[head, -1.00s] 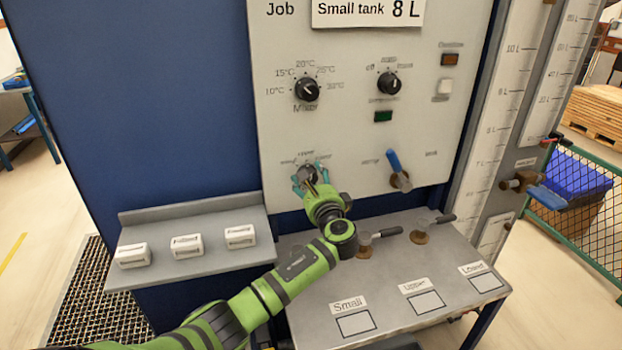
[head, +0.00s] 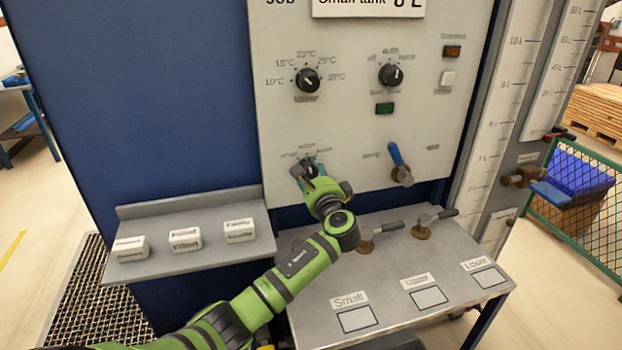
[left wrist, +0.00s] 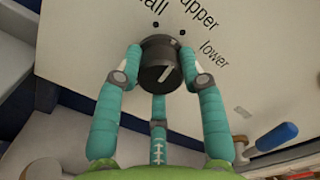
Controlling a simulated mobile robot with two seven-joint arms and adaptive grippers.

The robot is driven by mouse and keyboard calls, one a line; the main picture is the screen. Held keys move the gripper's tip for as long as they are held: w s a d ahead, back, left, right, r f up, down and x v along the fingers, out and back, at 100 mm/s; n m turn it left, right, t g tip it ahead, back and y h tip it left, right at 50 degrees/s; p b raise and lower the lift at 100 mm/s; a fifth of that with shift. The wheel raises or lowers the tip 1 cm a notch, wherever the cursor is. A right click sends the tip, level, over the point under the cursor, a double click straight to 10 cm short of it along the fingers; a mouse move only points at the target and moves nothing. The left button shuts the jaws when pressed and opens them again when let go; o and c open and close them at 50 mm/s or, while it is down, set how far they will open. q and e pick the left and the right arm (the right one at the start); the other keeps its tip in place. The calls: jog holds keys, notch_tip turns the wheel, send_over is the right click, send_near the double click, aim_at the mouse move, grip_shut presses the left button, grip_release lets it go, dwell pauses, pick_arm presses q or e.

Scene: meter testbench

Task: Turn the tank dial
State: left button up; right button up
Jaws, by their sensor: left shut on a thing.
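The tank dial (left wrist: 160,64) is a round black knob on the pale panel, with the labels "upper" and "lower" and a partly cropped one beside it. Its white pointer line leans up and to the right in the left wrist view; I cannot tell exactly which mark it meets. My left gripper (left wrist: 162,70) is shut on the dial, with teal fingers against its left and right sides and a third finger below. In the head view my left gripper (head: 308,170) is at the panel's lower left and mostly hides the dial. My right gripper is not in view.
Above are the mixer dial (head: 307,80), another black dial (head: 390,75) and a green indicator (head: 384,108). A blue-handled lever (head: 398,160) is to the right. A grey shelf (head: 190,255) with white blocks and a grey bench (head: 385,290) with valve handles lie below.

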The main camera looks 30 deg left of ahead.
pick_arm(q)
jog(key=n+b, duration=0.3)
jog(key=shift+d+f, duration=0.15)
jog(key=shift+f, duration=0.2)
jog(key=n+b, duration=0.2)
jog(key=shift+b, duration=0.3)
jog(key=shift+r+n+b, duration=0.2)
jog(key=shift+n+b, duration=0.4)
jog(key=shift+n, duration=0.2)
jog(key=shift+r+n, duration=0.1)
jog(key=shift+n, duration=0.2)
jog(key=o, duration=1.1)
jog(key=shift+w, duration=0.1)
jog(key=shift+o, duration=0.2)
